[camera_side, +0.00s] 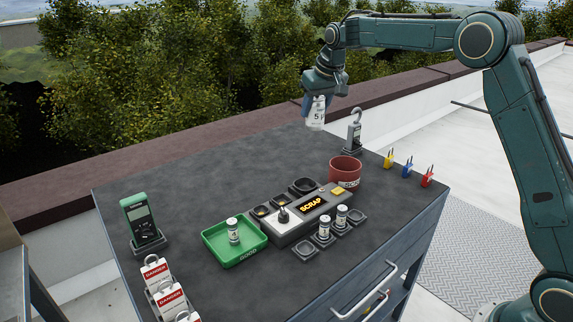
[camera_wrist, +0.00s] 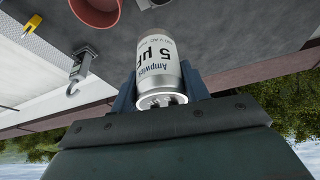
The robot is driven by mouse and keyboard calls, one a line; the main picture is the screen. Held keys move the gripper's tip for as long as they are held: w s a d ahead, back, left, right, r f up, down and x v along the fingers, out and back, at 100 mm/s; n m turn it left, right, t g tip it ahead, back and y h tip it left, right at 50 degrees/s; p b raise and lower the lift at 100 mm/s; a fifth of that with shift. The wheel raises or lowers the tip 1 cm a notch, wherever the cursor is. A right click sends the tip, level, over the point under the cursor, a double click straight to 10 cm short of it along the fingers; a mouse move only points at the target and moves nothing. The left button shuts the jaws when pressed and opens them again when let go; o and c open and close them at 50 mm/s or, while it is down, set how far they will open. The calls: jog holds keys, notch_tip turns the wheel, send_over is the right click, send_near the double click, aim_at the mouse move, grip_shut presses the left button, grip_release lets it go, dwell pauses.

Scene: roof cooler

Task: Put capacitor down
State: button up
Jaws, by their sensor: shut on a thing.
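My gripper (camera_wrist: 163,95) is shut on a silver capacitor (camera_wrist: 160,65) labelled "5 µF". In the side view the held capacitor (camera_side: 316,113) hangs in the air above the far part of the table, tilted slightly. A green tray (camera_side: 222,253) marked GOOD holds one capacitor (camera_side: 233,231) standing upright. Two more capacitors (camera_side: 324,228) stand in dark square holders at the front of the tester. A red round bin (camera_side: 345,170) stands right of the tester, below and to the right of the held capacitor.
The grey tester box (camera_side: 290,228) has a lit SCRAP display (camera_side: 312,203). A hook tool (camera_side: 354,132) stands at the back right. Small coloured padlocks (camera_side: 407,170) line the right edge. A green meter (camera_side: 140,220) and DANGER tags (camera_side: 170,298) stand at left. The table's back left is clear.

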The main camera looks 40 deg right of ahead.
jog(key=s+d+r, duration=0.2)
jog(key=s+d, duration=0.1)
jog(key=d, duration=0.8)
jog(key=shift+s, duration=0.3)
jog(key=shift+f, duration=0.1)
notch_tip(320, 180, down, 20)
jog(key=shift+r, duration=0.15)
jog(key=shift+f, duration=0.6)
dwell(0.4)
jog(key=o, duration=0.8)
